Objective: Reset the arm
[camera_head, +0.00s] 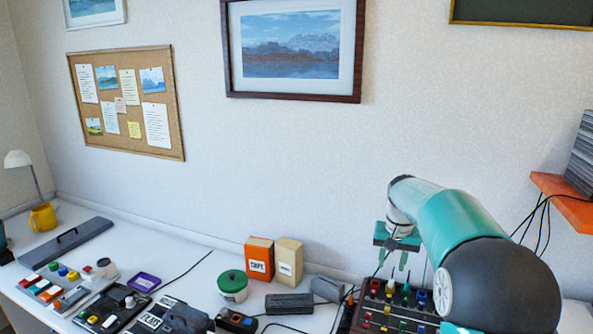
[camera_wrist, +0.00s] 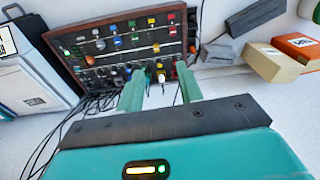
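My arm reaches in from the right in the head view, teal and black, bent over with my gripper (camera_head: 394,262) pointing down above the back of the desk. In the wrist view my gripper (camera_wrist: 160,92) shows two teal fingers spread apart with nothing between them. Beyond the fingertips is a control panel (camera_wrist: 85,33) with several coloured knobs, and it also shows in the head view below my gripper (camera_head: 399,319). The fingers appear apart from the panel.
An orange box (camera_head: 259,259), a tan box (camera_head: 289,262) and a green-lidded pot (camera_head: 232,286) stand left of my gripper. Dark cables hang beside the panel. An orange shelf (camera_head: 565,201) juts out at the right. The wall behind carries framed pictures and a corkboard (camera_head: 150,83).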

